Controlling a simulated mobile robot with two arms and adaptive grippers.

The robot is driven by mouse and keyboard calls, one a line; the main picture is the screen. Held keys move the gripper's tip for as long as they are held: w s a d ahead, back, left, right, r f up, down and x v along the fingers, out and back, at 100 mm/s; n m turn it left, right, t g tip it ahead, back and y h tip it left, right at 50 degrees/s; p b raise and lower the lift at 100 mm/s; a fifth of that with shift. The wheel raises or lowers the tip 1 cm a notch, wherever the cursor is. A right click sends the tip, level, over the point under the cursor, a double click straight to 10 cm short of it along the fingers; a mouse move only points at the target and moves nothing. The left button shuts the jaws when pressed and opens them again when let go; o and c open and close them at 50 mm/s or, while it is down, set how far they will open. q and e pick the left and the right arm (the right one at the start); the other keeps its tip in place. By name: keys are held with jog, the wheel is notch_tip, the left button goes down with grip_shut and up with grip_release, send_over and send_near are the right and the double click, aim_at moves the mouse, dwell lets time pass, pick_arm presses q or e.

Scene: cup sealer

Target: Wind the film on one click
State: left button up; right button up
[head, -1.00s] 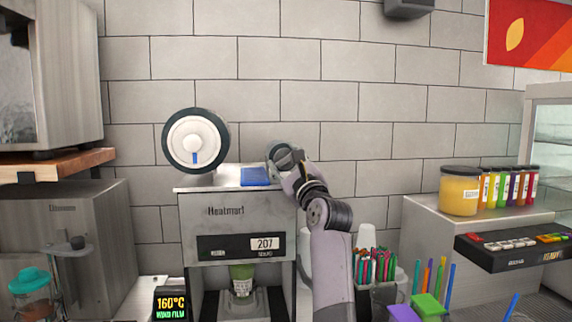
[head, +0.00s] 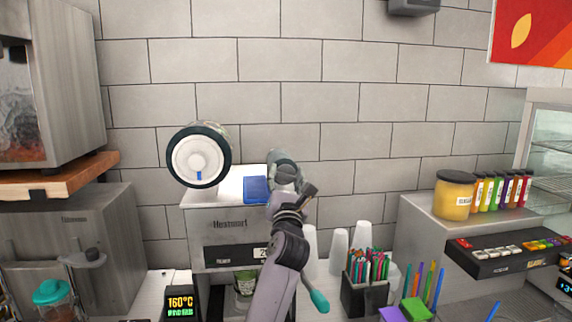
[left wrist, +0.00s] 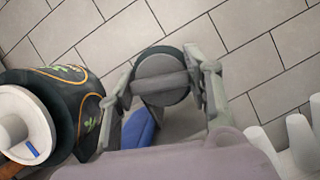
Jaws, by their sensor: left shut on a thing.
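The cup sealer (head: 222,226) is a grey box with a film roll (head: 198,155) on its upper left. The roll's white hub has a blue mark pointing down. It also shows at the left of the left wrist view (left wrist: 25,115). My left gripper (head: 286,168) is at the sealer's upper right. In the left wrist view its two fingers (left wrist: 163,80) are shut on the sides of a round grey knob with a raised bar (left wrist: 161,75). A blue pad (head: 256,189) lies on the sealer's top. My arm hides part of the sealer's front and number display.
A small display (head: 180,304) reads 160°C, with green text below. A teal-ended handle (head: 318,301) shows beside my arm. White cups (head: 340,252) and a pen holder (head: 365,290) stand right of the sealer.

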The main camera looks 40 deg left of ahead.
pick_arm(q)
jog(key=shift+r+m+t+h, duration=0.2)
jog(key=shift+m+t+h, duration=0.3)
jog(key=shift+m, duration=1)
jog(key=o, duration=0.7)
jog(key=shift+o, duration=0.9)
jog(key=shift+w+f, duration=0.1)
jog(key=shift+f, duration=0.05)
jog(key=v, duration=1.2)
